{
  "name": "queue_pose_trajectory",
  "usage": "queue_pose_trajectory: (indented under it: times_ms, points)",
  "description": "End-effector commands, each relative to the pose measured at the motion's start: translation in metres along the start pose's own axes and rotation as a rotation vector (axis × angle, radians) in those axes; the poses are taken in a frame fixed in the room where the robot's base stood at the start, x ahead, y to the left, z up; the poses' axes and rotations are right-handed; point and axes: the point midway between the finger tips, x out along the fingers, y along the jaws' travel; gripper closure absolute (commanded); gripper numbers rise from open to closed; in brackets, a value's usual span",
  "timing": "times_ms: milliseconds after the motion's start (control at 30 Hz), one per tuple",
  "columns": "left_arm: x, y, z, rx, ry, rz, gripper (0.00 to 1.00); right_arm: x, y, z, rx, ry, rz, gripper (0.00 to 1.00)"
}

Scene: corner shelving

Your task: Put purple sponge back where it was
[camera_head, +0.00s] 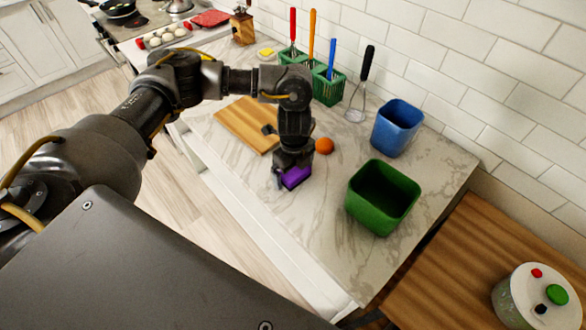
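The purple sponge (296,177) is at the front edge area of the marble counter, left of the green bin. My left gripper (290,178) points down over it, with a finger showing along the sponge's left side. The gripper appears shut on the sponge. The far finger is hidden, and I cannot tell whether the sponge touches the counter. My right gripper is not in view.
An orange ball (324,145) lies just behind the sponge. A wooden cutting board (243,122) is to the left. A green bin (383,197) and a blue bin (397,128) stand to the right. Green baskets (328,88) with upright utensils and a whisk (356,112) line the back.

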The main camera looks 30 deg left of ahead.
Motion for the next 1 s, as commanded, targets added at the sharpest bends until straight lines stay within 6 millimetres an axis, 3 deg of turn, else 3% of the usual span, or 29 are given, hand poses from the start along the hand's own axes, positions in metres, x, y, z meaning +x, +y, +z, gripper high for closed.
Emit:
queue_pose_trajectory:
  times_ms: [167, 333, 700, 1000]
  points:
    - [-0.001, 0.000, 0.000, 0.000, 0.000, 0.000, 0.02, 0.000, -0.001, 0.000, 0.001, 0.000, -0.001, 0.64]
    - [-0.013, -0.002, 0.001, 0.003, -0.002, -0.005, 0.02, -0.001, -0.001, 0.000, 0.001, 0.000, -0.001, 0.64]
    - [-0.086, -0.001, 0.001, 0.002, -0.003, -0.006, 0.02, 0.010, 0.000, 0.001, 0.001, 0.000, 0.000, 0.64]
    - [-0.120, 0.000, 0.000, 0.001, -0.001, -0.002, 0.02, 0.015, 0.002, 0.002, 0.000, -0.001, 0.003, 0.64]
